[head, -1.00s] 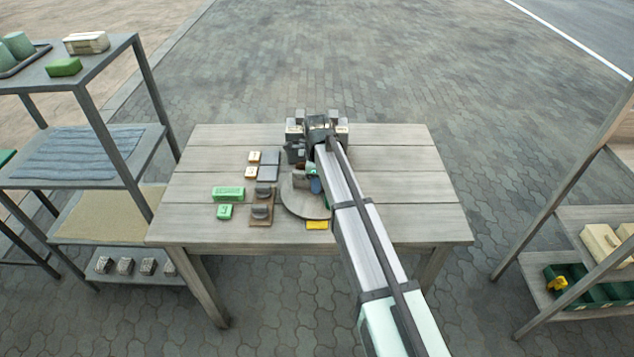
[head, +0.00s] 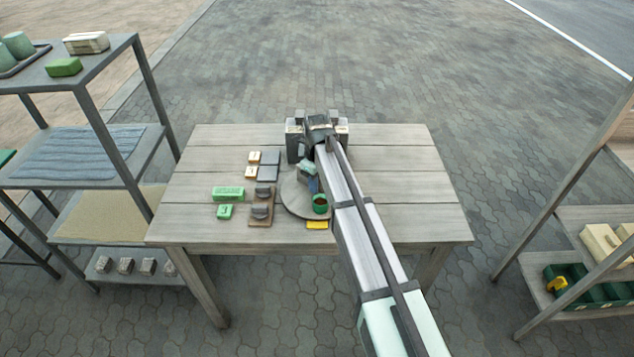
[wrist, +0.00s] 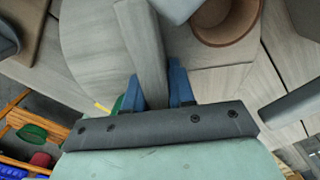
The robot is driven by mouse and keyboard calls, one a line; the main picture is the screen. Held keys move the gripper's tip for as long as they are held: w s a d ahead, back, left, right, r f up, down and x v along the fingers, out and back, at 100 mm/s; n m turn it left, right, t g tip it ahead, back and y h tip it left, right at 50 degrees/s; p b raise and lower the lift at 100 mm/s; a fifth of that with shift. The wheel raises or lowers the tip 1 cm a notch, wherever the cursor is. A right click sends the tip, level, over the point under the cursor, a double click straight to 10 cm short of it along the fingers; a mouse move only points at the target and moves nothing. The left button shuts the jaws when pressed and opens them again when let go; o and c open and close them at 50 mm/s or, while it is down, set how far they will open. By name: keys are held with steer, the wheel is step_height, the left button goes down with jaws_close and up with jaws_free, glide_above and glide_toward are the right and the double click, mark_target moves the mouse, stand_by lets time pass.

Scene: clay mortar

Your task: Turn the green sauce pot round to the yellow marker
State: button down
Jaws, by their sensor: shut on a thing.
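The green sauce pot (head: 320,203), with a dark reddish inside, stands near the front edge of a round grey turntable (head: 293,201). The yellow marker (head: 317,225) lies on the table just in front of the turntable, close to the pot. My gripper (wrist: 153,90) is over the turntable; its blue fingers are shut on a grey bar (wrist: 143,45) above the disc. In the wrist view a bit of green, probably the pot, shows beside the left finger, mostly hidden. A sliver of the yellow marker (wrist: 102,107) also shows there.
Left of the turntable are green blocks (head: 228,193), brown stands with grey tops (head: 261,211), and small pale blocks by a grey slab (head: 268,172). A brown bowl (wrist: 226,18) shows in the wrist view. The table's right side is clear. Shelves stand on both sides.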

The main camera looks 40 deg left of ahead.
steer(key=shift+m, duration=0.7)
stand_by(0.3)
steer(key=c, duration=1)
jaws_free()
steer(key=shift+c, duration=0.2)
steer(key=shift+r, duration=0.1)
step_height(320, 180, up, 14)
steer(key=shift+f, duration=0.2)
